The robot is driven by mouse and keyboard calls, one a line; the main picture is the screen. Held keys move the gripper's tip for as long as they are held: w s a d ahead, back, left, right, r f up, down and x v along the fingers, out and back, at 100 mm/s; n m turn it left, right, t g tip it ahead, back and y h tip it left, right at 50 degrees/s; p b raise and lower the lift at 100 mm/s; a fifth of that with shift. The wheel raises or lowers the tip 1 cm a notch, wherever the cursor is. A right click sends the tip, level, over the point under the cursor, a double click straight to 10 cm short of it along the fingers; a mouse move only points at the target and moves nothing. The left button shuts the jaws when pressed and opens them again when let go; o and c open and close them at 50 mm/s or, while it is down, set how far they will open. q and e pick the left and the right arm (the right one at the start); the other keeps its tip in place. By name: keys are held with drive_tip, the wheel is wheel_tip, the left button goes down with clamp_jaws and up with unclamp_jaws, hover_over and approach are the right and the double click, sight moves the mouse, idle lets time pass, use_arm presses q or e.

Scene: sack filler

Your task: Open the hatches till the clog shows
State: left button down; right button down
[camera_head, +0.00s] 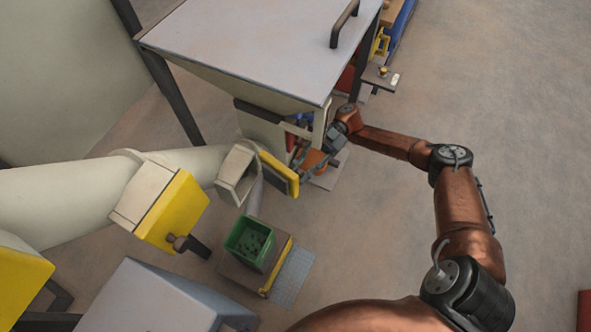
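A closed-looking yellow hatch (172,213) with a dark handle sits on the side of the thick pale pipe (70,195). A second yellow hatch (20,290) shows at the lower left edge. To the right, a short grey duct mouth (238,172) stands at the pipe's end, and a narrow yellow panel (280,173) juts out beside it, seemingly a hatch swung open. I see no clog. My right gripper (312,168) is beside this yellow panel, under the hopper's edge; whether it touches the panel or holds anything is unclear. My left gripper is out of view.
The large hopper (260,45) with a flat grey lid and dark handle stands above my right gripper. A green crate (237,238) with dark bits inside stands below the duct on a platform. A grey cabinet (150,300) is at the lower left.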

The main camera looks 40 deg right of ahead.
drive_tip(key=c, duration=1.7)
unclamp_jaws()
drive_tip(key=shift+d, duration=0.1)
drive_tip(key=shift+w+d, duration=0.1)
drive_tip(key=shift+d, duration=0.05)
drive_tip(key=shift+w+d, duration=0.2)
drive_tip(key=shift+d, duration=0.95)
drive_tip(key=shift+w+d, duration=0.25)
drive_tip(key=shift+d, duration=0.95)
drive_tip(key=shift+w+d, duration=0.2)
drive_tip(key=shift+d, duration=0.95)
